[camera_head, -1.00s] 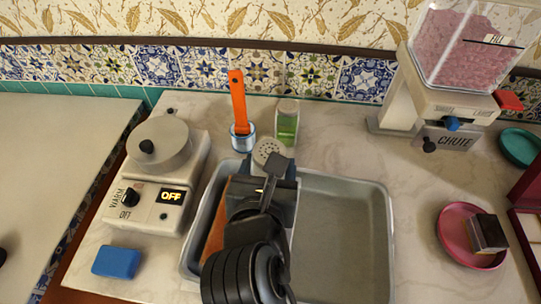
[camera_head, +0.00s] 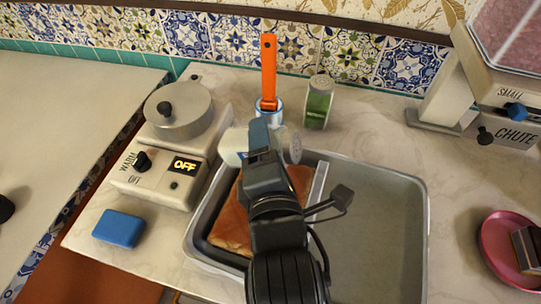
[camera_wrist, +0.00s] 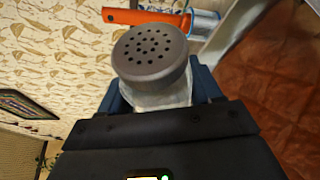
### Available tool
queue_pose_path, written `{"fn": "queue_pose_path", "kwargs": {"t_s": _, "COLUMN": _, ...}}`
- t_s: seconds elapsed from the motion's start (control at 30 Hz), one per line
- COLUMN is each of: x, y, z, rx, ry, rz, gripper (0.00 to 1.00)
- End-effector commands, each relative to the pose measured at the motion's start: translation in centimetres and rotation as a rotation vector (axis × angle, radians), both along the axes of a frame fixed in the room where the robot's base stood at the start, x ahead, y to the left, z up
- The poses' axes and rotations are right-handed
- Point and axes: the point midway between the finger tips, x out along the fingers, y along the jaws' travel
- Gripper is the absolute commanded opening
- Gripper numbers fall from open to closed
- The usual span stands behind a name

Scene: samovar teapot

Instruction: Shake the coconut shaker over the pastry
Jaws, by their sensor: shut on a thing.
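The coconut shaker (camera_head: 233,147) has a pale body and a grey perforated cap. My gripper (camera_head: 262,138) is shut on the shaker's body, above the far left part of the tray. The shaker lies on its side in the grip, with its cap to the right in the head view. The cap (camera_wrist: 151,52) faces the camera in the wrist view. The pastry (camera_head: 230,222) is a flat brown-orange slab in the left part of the metal tray (camera_head: 424,235). The pastry also fills the right side of the wrist view (camera_wrist: 285,95).
A green-filled shaker (camera_head: 317,103) and a cup with an orange-handled brush (camera_head: 269,70) stand behind the tray. A warmer with a pot (camera_head: 180,112) and a blue sponge (camera_head: 119,229) are left. A pink plate (camera_head: 493,240) and a chute machine (camera_head: 490,100) are right.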

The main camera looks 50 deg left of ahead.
Motion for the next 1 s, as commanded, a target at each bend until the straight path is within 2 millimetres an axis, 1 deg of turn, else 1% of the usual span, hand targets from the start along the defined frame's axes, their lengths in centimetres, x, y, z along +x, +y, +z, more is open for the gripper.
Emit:
{"fn": "queue_pose_path", "kwargs": {"t_s": 0.03, "x": 0.0, "y": 0.1, "z": -0.7, "rx": 0.031, "ry": 0.015, "rz": 0.001, "gripper": 0.25}}
{"fn": "queue_pose_path", "kwargs": {"t_s": 0.47, "x": -0.3, "y": 0.4, "z": -1.0, "rx": 0.286, "ry": 0.166, "rz": 0.001, "gripper": 0.25}}
{"fn": "queue_pose_path", "kwargs": {"t_s": 0.6, "x": 0.0, "y": 0.1, "z": -0.5, "rx": 0.455, "ry": 0.264, "rz": 0.0, "gripper": 0.25}}
{"fn": "queue_pose_path", "kwargs": {"t_s": 0.7, "x": 0.0, "y": 0.0, "z": -0.2, "rx": 0.548, "ry": 0.318, "rz": 0.001, "gripper": 0.25}}
{"fn": "queue_pose_path", "kwargs": {"t_s": 0.83, "x": 0.1, "y": -0.1, "z": 0.2, "rx": 0.636, "ry": 0.373, "rz": 0.001, "gripper": 0.25}}
{"fn": "queue_pose_path", "kwargs": {"t_s": 1.0, "x": 0.1, "y": -0.1, "z": 0.6, "rx": 0.701, "ry": 0.411, "rz": 0.0, "gripper": 0.25}}
